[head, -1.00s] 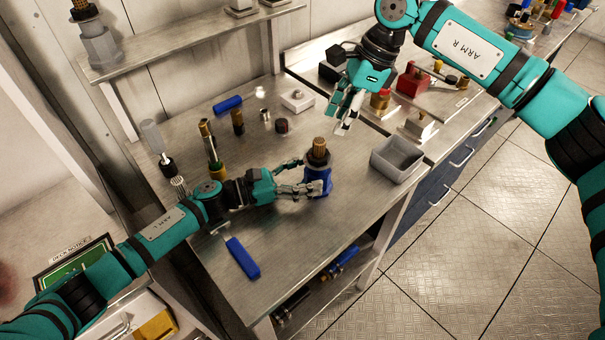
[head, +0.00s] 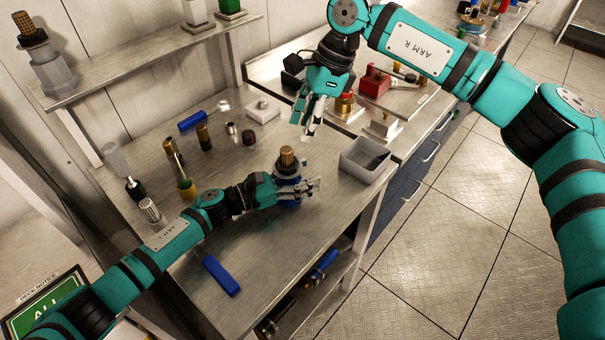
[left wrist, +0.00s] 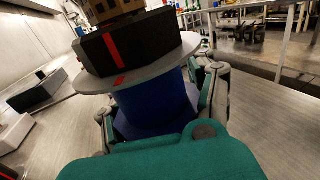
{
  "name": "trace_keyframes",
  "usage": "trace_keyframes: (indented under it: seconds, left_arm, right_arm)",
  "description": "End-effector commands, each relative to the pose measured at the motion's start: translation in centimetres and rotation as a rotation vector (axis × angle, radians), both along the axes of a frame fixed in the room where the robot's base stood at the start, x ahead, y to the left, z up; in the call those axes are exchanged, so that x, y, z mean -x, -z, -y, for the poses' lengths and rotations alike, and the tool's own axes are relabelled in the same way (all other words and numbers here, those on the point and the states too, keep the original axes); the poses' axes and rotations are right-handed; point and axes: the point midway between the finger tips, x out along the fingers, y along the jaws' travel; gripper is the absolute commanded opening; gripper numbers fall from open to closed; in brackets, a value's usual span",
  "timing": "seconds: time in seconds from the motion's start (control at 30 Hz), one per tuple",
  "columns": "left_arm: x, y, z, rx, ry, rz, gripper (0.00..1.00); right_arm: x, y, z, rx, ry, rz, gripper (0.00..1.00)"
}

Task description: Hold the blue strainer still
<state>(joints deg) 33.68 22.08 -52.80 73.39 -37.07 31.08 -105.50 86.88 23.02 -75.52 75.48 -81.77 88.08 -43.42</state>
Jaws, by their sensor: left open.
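The blue strainer stands upright on the metal bench, with a dark collar and a brown ridged cartridge (head: 287,158) on top. In the left wrist view its blue body (left wrist: 155,100) sits under a grey flange and a dark, red-striped nut. My left gripper (head: 300,190) is open, with its fingers on either side of the blue body; whether they touch it I cannot tell. In the head view the fingers hide most of the body. My right gripper (head: 306,126) hangs above the bench behind the strainer, fingers apart and empty.
A grey open bin (head: 364,160) stands right of the strainer. A blue block (head: 221,276) lies near the front edge. Brass and dark cylinders (head: 204,137) and a white block (head: 262,110) stand behind. A red box (head: 374,82) is at the back right. Bench between them is clear.

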Motion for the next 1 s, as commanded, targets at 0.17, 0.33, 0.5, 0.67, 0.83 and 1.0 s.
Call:
trace_keyframes:
  seconds: [0.17,0.33,0.5,0.67,0.83,1.0]
  left_arm:
    - [-0.03,0.0,-0.05,0.0,-0.001,0.0,0.23]
    - [-0.05,-0.01,-0.06,0.0,-0.002,0.0,0.01]
    - [-0.06,-0.01,-0.08,0.0,-0.002,0.0,0.0]
    - [-0.05,-0.02,-0.08,0.0,-0.002,0.0,0.0]
    - [-0.03,-0.01,-0.06,0.0,-0.001,0.0,0.0]
    - [0.0,0.01,-0.02,0.0,0.0,0.0,0.22]
  right_arm:
    - [0.0,0.0,-0.01,0.0,0.0,0.0,0.38]
    - [0.0,0.0,-0.01,0.0,0.0,0.0,0.38]
    - [0.0,0.0,-0.01,0.0,0.0,0.0,0.38]
    - [0.0,0.0,-0.01,0.0,0.0,0.0,0.38]
    - [0.0,0.0,-0.01,0.0,0.0,0.0,0.38]
    - [0.0,0.0,0.0,0.0,0.0,0.0,0.38]
